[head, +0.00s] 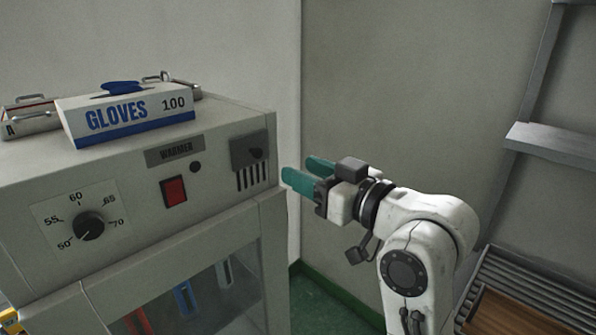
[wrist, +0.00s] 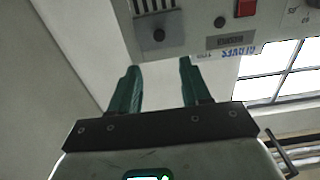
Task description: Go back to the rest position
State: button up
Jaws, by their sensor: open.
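My gripper (head: 300,175) has two green fingers and is open and empty. In the head view it is raised in front of the warmer's right end, pointing left towards it. The warmer (head: 220,150) is a grey cabinet with a dial (head: 89,226), a red switch (head: 174,191) and a slotted plate (head: 250,160). In the wrist view the gripper (wrist: 158,85) shows its fingers apart, with the warmer's front panel (wrist: 205,25) beyond them, upside down. I cannot tell the exact gap between fingers and panel.
A box of gloves (head: 128,113) and metal clamped cases (head: 30,116) stand on the warmer. Coloured items show behind its glass door (head: 195,295). At the right are a metal shelf (head: 555,143) and a slatted rack (head: 530,290) with a wooden board. The wall behind my gripper is bare.

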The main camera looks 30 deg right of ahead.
dwell(0.4)
jog(key=s+d+f+m+g+h, duration=0.15)
jog(key=s+f+g, duration=0.3)
jog(key=f, duration=0.85)
jog(key=s+f+m+g+h, duration=0.1)
jog(key=s+f+g+h, duration=0.3)
jog(key=f, duration=1)
jog(key=s+d+f+m+g, duration=0.1)
jog(key=s+f+g, duration=0.3)
jog(key=s+f, duration=0.4)
jog(key=s+d+f+m+g, duration=0.1)
jog(key=s+f+g, duration=0.2)
jog(key=s+f, duration=0.5)
jog(key=s, duration=0.8)
jog(key=shift+d+f+g, duration=0.25)
jog(key=shift+d+g, duration=0.1)
jog(key=shift+d, duration=0.05)
jog(key=shift+c, duration=0.3)
